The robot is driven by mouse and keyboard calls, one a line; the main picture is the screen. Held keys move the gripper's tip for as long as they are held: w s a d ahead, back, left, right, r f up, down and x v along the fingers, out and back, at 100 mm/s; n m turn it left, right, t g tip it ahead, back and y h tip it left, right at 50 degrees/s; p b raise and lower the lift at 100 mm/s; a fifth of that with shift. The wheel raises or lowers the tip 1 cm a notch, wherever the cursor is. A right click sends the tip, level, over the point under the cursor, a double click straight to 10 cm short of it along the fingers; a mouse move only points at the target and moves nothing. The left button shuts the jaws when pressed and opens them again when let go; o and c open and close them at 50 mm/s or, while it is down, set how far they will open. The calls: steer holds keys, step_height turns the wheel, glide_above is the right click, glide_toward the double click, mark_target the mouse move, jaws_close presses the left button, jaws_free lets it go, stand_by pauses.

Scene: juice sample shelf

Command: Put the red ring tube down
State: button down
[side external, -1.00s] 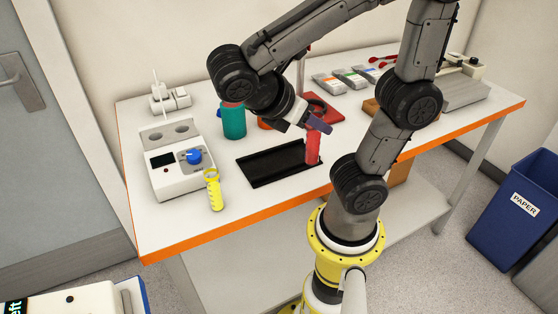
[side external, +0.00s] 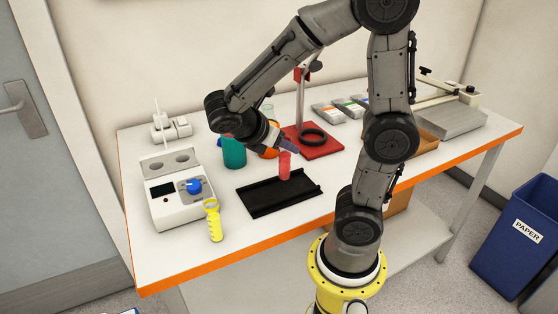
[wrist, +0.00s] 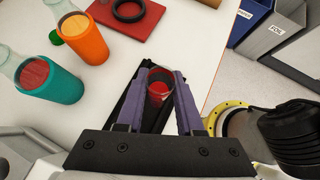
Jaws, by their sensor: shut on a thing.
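The red tube (side external: 284,167) is upright between the jaws of my gripper (side external: 285,149), which is shut on its upper part. In the wrist view the tube (wrist: 160,90) shows from above between my two purple fingers (wrist: 160,92), with red inside and a clear rim. Its lower end is over the black tray (side external: 262,204), towards the tray's far right part. I cannot tell whether it touches the tray. The tray lies on the white table and looks otherwise empty.
A yellow tube (side external: 214,221) stands left of the tray, beside a white instrument (side external: 172,195) with a blue knob. A teal-sleeved bottle (side external: 234,153) and an orange-sleeved one (wrist: 80,38) stand behind. A red-based ring stand (side external: 318,149) is at the back right. The table's front strip is clear.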

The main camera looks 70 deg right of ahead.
steer(key=shift+w+d+f, duration=0.2)
steer(key=shift+w+f, duration=0.1)
steer(key=shift+f, duration=0.65)
steer(key=shift+w+d+f, duration=0.2)
steer(key=shift+w+f, duration=0.1)
steer(key=shift+f, duration=0.65)
steer(key=shift+w+d+f, duration=0.2)
steer(key=shift+w+f, duration=0.1)
steer(key=shift+f, duration=0.65)
steer(key=c, duration=0.5)
jaws_free()
steer(key=shift+f, duration=0.1)
steer(key=shift+c, duration=0.2)
